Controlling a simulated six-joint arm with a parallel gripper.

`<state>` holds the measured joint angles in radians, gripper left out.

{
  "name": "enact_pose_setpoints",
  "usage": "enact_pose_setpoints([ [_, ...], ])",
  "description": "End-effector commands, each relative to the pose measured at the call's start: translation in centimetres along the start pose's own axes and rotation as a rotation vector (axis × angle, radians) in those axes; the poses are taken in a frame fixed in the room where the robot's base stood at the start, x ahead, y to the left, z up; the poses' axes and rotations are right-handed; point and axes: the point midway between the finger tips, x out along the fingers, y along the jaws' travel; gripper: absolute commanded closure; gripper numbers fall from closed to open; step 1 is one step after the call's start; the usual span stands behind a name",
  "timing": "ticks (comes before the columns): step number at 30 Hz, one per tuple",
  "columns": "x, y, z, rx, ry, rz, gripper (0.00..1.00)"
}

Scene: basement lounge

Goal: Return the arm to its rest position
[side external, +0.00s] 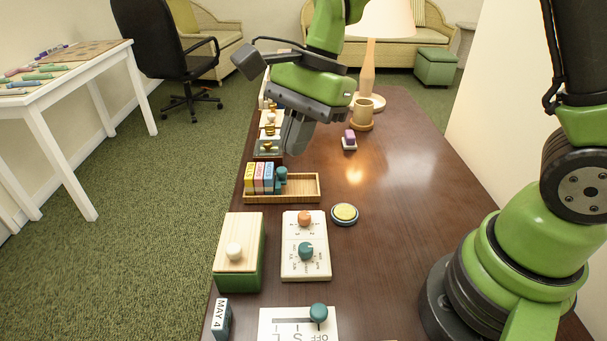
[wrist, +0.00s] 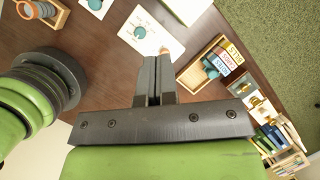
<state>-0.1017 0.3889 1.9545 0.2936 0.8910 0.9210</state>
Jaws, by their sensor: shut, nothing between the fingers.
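My gripper (side external: 297,133) hangs above the far left part of the dark table (side external: 400,190) in the side view. Its fingers point down and are closed together with nothing between them. My green arm reaches in from the upper part of the side view, and my base stands at the right edge of the table.
Near the gripper are a wooden tray (side external: 300,188) with coloured blocks, a small purple-topped piece (side external: 349,140), a mug (side external: 363,112) and a lamp (side external: 367,70). Closer stand a green box (side external: 238,255), a dial board (side external: 305,262) and a round yellow-topped button (side external: 345,213). The table's right middle is clear.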

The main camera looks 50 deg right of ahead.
Motion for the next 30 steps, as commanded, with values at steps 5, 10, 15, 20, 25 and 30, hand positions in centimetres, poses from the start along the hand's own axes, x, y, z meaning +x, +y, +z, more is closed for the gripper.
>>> enact_pose_setpoints([
  [5,-6.1,2.8,0.7,-0.322,0.078,-0.136,1.0],
  [10,-10.3,6.8,0.9,-0.636,0.201,-0.241,1.0],
  [15,-12.6,10.7,0.8,-0.913,0.352,-0.31,1.0],
  [20,-13.3,13.2,0.5,-1.083,0.464,-0.335,1.0],
  [25,-13.4,14.1,0.3,-1.152,0.513,-0.338,1.0],
  [30,-13.4,14.1,0.3,-1.157,0.515,-0.337,1.0],
])
